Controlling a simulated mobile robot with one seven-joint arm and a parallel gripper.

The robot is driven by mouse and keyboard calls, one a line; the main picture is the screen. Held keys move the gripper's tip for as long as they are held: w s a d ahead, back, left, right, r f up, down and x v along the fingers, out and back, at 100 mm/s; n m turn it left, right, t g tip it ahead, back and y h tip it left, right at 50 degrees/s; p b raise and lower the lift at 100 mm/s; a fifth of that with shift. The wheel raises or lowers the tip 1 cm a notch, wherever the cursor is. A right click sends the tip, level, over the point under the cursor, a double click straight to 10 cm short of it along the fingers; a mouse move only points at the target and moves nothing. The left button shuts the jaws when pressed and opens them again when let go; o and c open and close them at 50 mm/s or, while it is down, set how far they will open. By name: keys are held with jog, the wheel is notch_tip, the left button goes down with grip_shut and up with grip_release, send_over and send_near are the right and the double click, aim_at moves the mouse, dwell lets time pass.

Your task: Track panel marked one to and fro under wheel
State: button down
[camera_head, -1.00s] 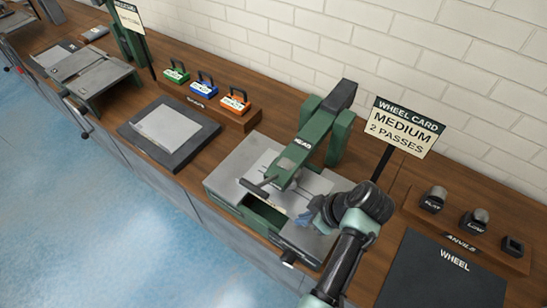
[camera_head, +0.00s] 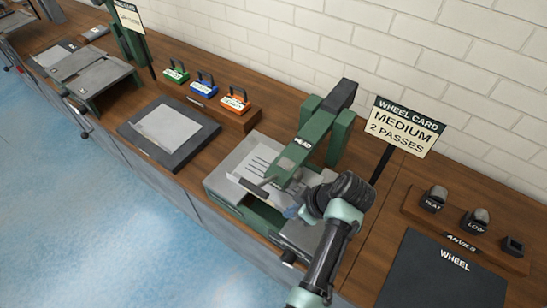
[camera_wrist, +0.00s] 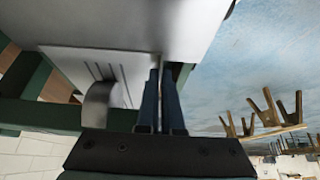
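The pale panel with dark stripes (camera_head: 252,163) lies on the wheel machine's grey bed, beneath the green arm marked HEAD (camera_head: 303,143). The same panel shows in the wrist view (camera_wrist: 75,62), next to the rounded metal wheel (camera_wrist: 100,106). My gripper (camera_head: 292,211) is at the panel's near right side, low over the bed. In the wrist view its two dark blue fingers (camera_wrist: 162,92) stand close together at the panel's edge and appear closed on it. The pinched edge is mostly hidden. I cannot read a number on the panel.
A card (camera_head: 402,127) reads MEDIUM, 2 PASSES. The anvil rack (camera_head: 462,243) and black WHEEL mat (camera_head: 440,278) are at right. Another pale panel (camera_head: 168,133) lies on a dark pad (camera_head: 190,150) at left. Green, blue and orange handled blocks (camera_head: 203,88) stand behind.

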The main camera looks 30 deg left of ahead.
jog(key=shift+c, duration=2.2)
grip_release()
jog(key=shift+d, duration=0.15)
jog(key=shift+s+d, duration=0.1)
jog(key=shift+d, duration=2.3)
jog(key=shift+r+p, duration=0.1)
jog(key=shift+p, duration=0.3)
notch_tip(320, 180, up, 7)
jog(key=p, duration=0.5)
jog(key=shift+p, duration=0.4)
